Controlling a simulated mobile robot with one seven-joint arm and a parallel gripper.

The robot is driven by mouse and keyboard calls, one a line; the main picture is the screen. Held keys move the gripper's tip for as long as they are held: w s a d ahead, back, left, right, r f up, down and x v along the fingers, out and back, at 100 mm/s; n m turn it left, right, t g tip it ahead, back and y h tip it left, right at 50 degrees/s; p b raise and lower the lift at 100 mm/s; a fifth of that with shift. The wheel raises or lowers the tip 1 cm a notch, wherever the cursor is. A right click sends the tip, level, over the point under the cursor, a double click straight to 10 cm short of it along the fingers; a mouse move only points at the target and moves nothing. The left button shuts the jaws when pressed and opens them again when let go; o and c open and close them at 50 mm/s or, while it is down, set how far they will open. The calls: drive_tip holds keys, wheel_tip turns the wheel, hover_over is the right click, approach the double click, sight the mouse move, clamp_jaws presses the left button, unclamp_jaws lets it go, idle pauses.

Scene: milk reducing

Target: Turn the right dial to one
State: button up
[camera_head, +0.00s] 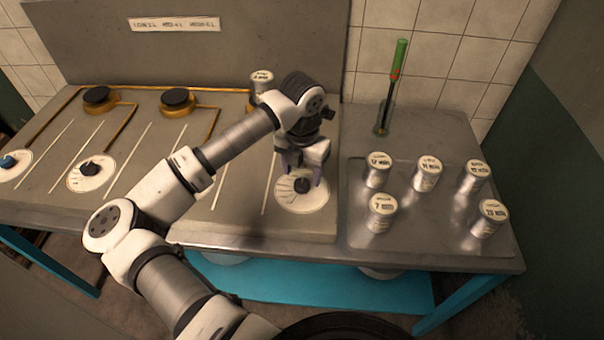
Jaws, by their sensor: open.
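The right dial (302,186) is a dark knob on a round white marked plate (314,200), near the front right of the grey stove panel. My gripper (302,178) is open, with its fingers pointing down at the dial. The knob shows between the fingers; I cannot tell whether they touch it. The marks on the plate are too small to read, so the dial's setting cannot be told. Two other dials stand to the left, a dark middle one (91,169) and a blue one (8,162) at the left edge.
A metal tray (405,246) with several labelled metal cans stands right of the panel. A green-handled tool (398,56) stands upright in a glass behind it. Two burners (98,95) sit at the back left. Another labelled can (262,80) stands behind my arm.

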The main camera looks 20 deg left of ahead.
sight(302, 183)
drive_tip(key=shift+f, duration=1.55)
